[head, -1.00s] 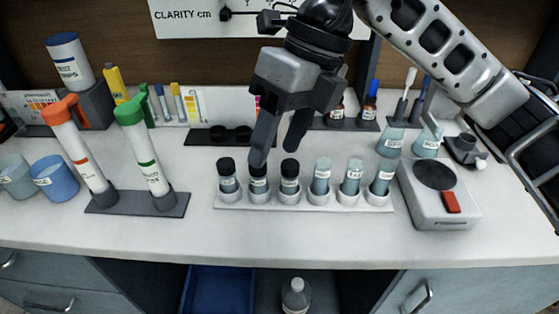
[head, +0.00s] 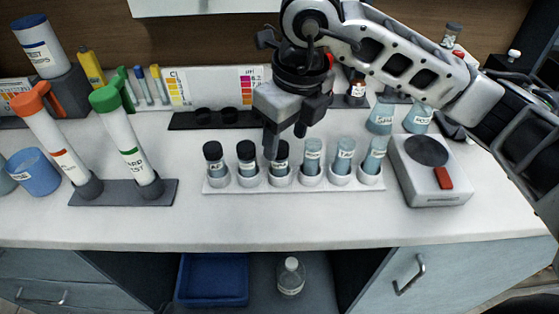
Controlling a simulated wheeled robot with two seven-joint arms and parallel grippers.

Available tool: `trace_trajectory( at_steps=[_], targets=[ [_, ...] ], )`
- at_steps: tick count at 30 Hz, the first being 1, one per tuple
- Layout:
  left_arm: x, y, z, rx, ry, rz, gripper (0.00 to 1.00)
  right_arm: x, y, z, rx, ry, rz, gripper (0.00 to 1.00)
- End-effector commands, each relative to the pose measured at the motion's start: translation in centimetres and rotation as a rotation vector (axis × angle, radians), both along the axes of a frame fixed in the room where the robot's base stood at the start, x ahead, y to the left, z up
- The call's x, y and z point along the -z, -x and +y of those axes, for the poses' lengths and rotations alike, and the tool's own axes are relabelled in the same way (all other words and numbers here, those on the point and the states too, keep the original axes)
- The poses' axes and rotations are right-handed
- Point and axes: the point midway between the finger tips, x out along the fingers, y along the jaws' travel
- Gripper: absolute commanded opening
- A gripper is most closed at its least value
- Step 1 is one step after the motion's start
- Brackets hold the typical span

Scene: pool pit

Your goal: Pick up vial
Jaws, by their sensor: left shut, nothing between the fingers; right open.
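A white rack (head: 225,188) on the counter holds a row of several vials. The three on the left have black caps: the first vial (head: 214,162), second vial (head: 247,165) and third vial (head: 280,168). The vials to the right, such as the fourth vial (head: 312,160) and the end vial (head: 374,160), show no black caps. My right gripper (head: 285,141) is open and points down at the third vial, with its fingertips around the cap's level. One finger partly covers that cap; contact cannot be told. My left gripper is not in view.
A scale (head: 432,180) stands right of the rack, with flasks (head: 381,117) behind it. Two test tubes with orange (head: 30,98) and green (head: 104,98) tops stand on a dark base (head: 120,193) at left. The counter in front of the rack is clear.

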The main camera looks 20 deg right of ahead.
Motion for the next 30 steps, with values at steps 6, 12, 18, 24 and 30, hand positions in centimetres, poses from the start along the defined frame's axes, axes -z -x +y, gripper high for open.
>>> trace_trajectory(
  at_steps=[6,12,18,24,30],
  targets=[
    [-0.9,-0.3,0.1,-0.005,-0.002,-0.011,0.0,3.1,-0.3,0.7,0.002,0.0,0.005,0.54],
    [-0.8,-0.5,0.1,-0.011,0.002,-0.01,0.0,4.5,-0.6,0.8,0.0,0.0,0.0,0.54],
    [-0.6,-0.4,0.1,-0.012,0.002,-0.005,0.0,4.5,-0.6,0.8,0.0,0.0,0.0,0.48],
    [-0.6,-0.4,0.1,-0.012,0.001,-0.004,0.0,4.5,-0.6,0.8,0.0,-0.001,0.0,0.06],
    [-0.6,-0.3,0.2,-0.011,0.0,-0.004,0.0,4.4,-0.6,0.8,0.0,-0.001,0.0,0.06]
  ],
)
